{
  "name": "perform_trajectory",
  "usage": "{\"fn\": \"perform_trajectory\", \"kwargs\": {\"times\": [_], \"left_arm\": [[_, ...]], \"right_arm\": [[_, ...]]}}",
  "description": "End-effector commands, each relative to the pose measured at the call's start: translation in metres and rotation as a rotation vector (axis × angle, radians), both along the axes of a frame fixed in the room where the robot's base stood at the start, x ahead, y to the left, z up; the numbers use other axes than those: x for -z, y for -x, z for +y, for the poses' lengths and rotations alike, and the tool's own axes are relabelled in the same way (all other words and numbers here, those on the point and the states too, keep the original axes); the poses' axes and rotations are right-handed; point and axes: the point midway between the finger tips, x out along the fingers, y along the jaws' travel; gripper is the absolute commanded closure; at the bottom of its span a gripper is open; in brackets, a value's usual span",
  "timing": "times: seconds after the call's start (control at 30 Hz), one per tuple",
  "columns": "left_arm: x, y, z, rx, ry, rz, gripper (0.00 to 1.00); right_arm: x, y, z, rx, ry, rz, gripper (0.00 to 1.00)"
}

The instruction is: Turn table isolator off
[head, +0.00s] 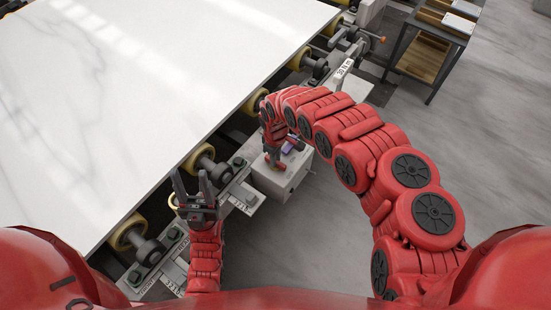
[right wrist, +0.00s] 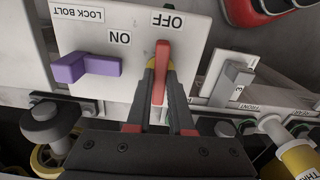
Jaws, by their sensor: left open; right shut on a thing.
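In the right wrist view, a white panel (right wrist: 140,25) carries upside-down labels reading OFF, ON and LOCK BOLT. A red handle (right wrist: 162,65) on it points toward the OFF label (right wrist: 168,20). My right gripper (right wrist: 161,75) is shut on the red handle, one finger on each side. A purple lever (right wrist: 85,67) sits left of it, below the LOCK BOLT label. In the head view, my right gripper (head: 274,158) is at the grey box (head: 283,180) beside the slab table. My left gripper (head: 187,178) is open and empty near the table's edge.
The white stone slab (head: 120,80) lies on the table, with yellow rollers (head: 199,158) along its edge. A grey lever (right wrist: 235,80) stands right of the panel. A wooden-shelved cart (head: 430,50) is at the back right. The floor (head: 490,130) right of my right arm is clear.

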Motion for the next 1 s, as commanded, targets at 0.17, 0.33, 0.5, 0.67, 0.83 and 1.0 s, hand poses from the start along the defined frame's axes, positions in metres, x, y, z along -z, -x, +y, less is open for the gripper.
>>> {"fn": "perform_trajectory", "kwargs": {"times": [0.17,0.33,0.5,0.67,0.83,1.0], "left_arm": [[0.001,0.0001,0.0,0.0,0.0,0.0,0.5],[0.0011,0.0001,0.0,0.0,0.0,0.0,0.5],[0.0011,0.0,0.0,0.0,0.0,0.0,0.5],[0.0011,0.0,0.0,0.0,0.0,0.0,0.5],[0.0011,0.0001,0.0,0.0,0.0,0.0,0.5],[0.0011,0.0,0.0,0.0,0.0,0.0,0.5]], "right_arm": [[0.0003,0.0004,0.0004,0.048,0.0,0.001,1.0],[0.0002,0.0004,0.0003,0.067,0.001,0.001,1.0],[0.0001,0.0004,0.0001,0.071,0.0,0.001,1.0],[0.0001,0.0004,0.0001,0.07,0.0,0.001,1.0],[0.0001,0.0003,0.0001,0.069,0.0,0.0,0.57],[0.0,0.0001,0.0,0.069,0.0,0.0,0.5]]}}
